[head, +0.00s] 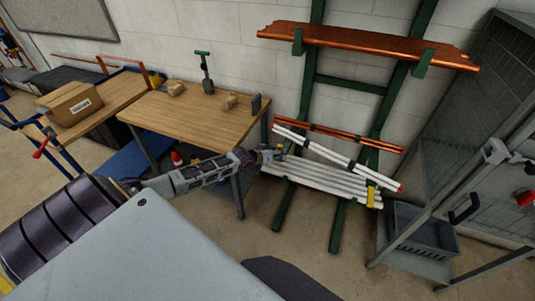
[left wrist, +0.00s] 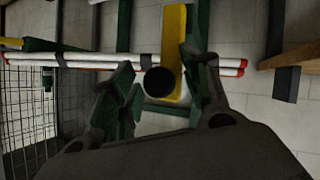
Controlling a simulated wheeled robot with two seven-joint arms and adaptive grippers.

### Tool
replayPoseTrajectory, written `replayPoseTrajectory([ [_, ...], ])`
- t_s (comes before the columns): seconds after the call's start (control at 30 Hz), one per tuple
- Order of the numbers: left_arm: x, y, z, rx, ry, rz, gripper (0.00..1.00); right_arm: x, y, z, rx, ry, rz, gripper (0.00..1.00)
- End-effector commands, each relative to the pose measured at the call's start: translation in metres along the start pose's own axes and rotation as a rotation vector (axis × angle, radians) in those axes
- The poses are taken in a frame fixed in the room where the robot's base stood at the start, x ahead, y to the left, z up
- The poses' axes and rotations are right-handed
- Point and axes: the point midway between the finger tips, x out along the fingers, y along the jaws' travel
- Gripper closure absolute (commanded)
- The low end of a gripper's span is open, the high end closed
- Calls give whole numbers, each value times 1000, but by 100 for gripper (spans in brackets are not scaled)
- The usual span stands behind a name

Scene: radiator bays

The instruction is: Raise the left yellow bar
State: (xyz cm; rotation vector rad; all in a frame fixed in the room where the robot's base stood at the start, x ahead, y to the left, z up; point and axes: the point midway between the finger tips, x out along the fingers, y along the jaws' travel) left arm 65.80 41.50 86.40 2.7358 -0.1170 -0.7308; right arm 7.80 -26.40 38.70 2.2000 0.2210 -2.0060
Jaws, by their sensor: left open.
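A yellow bar (left wrist: 174,45) stands upright in the left wrist view, in front of the rack. A round dark end (left wrist: 159,82) shows at its lower part, between my fingers. My left gripper (left wrist: 165,98) is open, with a finger on either side of the round end; I cannot tell whether they touch it. Another yellow bar (head: 372,195) shows at the pipes' right end. My right gripper is not in view.
The green rack (head: 283,205) holds white pipes (head: 320,178) low down and copper pipes (head: 340,132) above. A wooden bench (head: 185,118) stands left of it, close to my left arm. A mesh cage (head: 490,85) and grey crate (head: 425,232) are right.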

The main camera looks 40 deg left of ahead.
Motion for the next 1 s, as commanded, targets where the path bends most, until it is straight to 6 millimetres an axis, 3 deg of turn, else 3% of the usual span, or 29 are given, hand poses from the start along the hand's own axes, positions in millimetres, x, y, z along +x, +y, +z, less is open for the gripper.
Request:
replayPoseTrajectory([
  [1.0,-57,1,0,0,-1,1,53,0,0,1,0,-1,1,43],
])
